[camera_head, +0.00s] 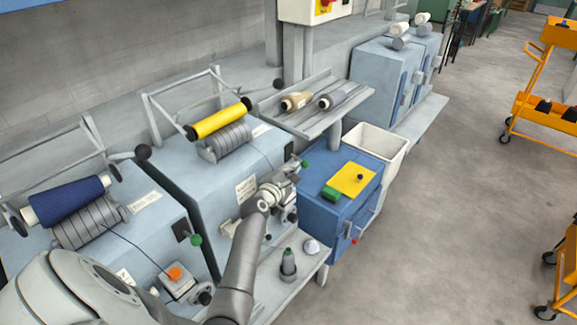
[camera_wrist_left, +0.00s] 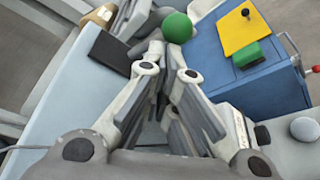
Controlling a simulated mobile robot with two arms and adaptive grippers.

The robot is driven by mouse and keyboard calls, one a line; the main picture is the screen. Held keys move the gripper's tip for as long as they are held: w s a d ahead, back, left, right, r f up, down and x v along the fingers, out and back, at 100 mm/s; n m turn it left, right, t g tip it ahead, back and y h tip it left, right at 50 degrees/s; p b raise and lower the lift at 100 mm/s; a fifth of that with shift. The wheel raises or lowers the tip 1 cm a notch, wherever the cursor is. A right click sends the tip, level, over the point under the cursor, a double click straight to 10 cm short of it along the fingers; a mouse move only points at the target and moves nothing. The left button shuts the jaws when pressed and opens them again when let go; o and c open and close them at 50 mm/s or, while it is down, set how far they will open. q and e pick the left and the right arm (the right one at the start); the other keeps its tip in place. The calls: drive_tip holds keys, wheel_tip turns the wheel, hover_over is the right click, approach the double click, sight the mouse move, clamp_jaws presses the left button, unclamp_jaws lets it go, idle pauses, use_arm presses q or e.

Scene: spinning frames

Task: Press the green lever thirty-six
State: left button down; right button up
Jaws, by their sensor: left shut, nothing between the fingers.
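A green ball-knobbed lever (camera_head: 304,163) sits at the right end of the middle blue-grey spinning machine. It also shows large in the left wrist view (camera_wrist_left: 177,27). My left gripper (camera_head: 290,177) is shut and empty, with its fingertips close to this knob. In the left wrist view the fingertips (camera_wrist_left: 160,50) are just below the knob; I cannot tell if they touch it. A second green-knobbed lever (camera_head: 196,239) is on the nearer machine. I cannot read the number thirty-six on either machine. My right gripper is not in view.
A blue cabinet (camera_head: 345,212) with a yellow sheet (camera_head: 351,179) and a green block (camera_head: 331,193) stands right of the gripper. A white bin (camera_head: 378,145) is behind it. A low shelf holds a dark bobbin (camera_head: 289,264). Open floor lies to the right.

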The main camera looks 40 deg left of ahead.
use_arm(q)
drive_tip(key=shift+d+r+n+g+h+p, duration=0.15)
drive_tip(key=shift+r+n+h+p, duration=0.25)
drive_tip(key=shift+n+p, duration=0.55)
drive_tip(key=shift+d+r+n+g+h+p, duration=0.15)
drive_tip(key=shift+r+n+p, duration=0.3)
drive_tip(key=shift+p, duration=1.4)
drive_tip(key=shift+r, duration=0.1)
